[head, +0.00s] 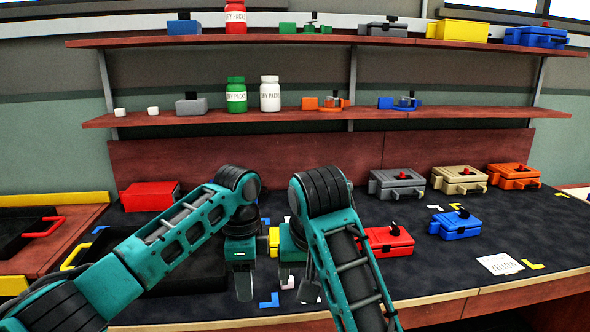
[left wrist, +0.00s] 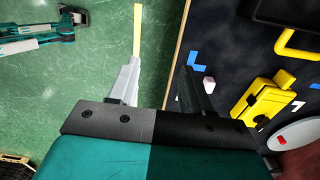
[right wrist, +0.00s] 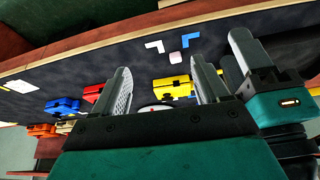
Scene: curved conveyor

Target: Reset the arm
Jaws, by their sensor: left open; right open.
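My left gripper (head: 243,288) hangs pointing down over the front of the dark work table. In the left wrist view it (left wrist: 158,78) is open and empty, its fingers apart above the table's front edge. My right gripper (head: 308,285) hangs just to its right. In the right wrist view it (right wrist: 160,80) is open with nothing between its fingers. A yellow box (head: 274,241) stands between and behind the two hands, partly hidden in the head view. A small pale cube (head: 288,283) lies on the table between the hands, touching neither gripper.
The two hands are close together. A red box (head: 388,240) and a blue box (head: 455,225) stand right of my right arm. Grey (head: 396,184), tan (head: 459,180) and orange (head: 513,176) boxes stand behind. A black tray (head: 185,268) lies left. Shelves hold bottles and parts.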

